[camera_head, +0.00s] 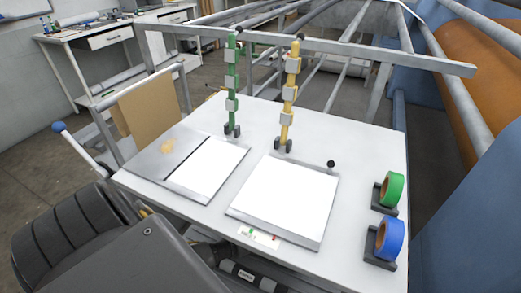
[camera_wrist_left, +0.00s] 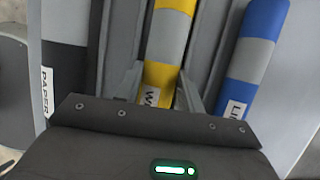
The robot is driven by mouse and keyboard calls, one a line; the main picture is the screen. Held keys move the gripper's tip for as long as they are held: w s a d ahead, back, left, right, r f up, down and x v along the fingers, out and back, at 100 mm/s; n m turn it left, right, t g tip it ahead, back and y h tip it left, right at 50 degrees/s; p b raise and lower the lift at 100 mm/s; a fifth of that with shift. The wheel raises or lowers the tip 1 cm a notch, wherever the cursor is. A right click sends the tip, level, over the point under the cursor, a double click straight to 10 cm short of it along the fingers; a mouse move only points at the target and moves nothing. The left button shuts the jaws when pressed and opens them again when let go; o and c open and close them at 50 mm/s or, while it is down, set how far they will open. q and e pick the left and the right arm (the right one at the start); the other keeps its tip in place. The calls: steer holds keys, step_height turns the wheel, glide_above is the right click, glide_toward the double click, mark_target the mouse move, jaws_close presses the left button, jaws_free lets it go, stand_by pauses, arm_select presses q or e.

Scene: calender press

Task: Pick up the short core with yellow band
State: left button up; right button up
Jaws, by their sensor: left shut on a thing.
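The core with yellow bands (camera_wrist_left: 170,45) lies in a grey rack in the left wrist view, yellow and grey along its length, with a white label partly hidden by my gripper. Its far end is cut off, so its full length cannot be told. My left gripper (camera_wrist_left: 160,92) has one finger on each side of the core and is shut on it. The core still lies between the rack's dividers. In the head view my left arm comes in at the lower left and its gripper is hidden. My right gripper is not in view.
A blue-banded core (camera_wrist_left: 253,55) lies to the right and a dark core labelled PAPER (camera_wrist_left: 62,75) to the left, close beside the gripper. The white table (camera_head: 345,160) bears two panels, green and yellow posts, and green (camera_head: 391,189) and blue (camera_head: 389,238) tape rolls.

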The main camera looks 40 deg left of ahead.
arm_select(q)
steer(key=shift+c, duration=0.9)
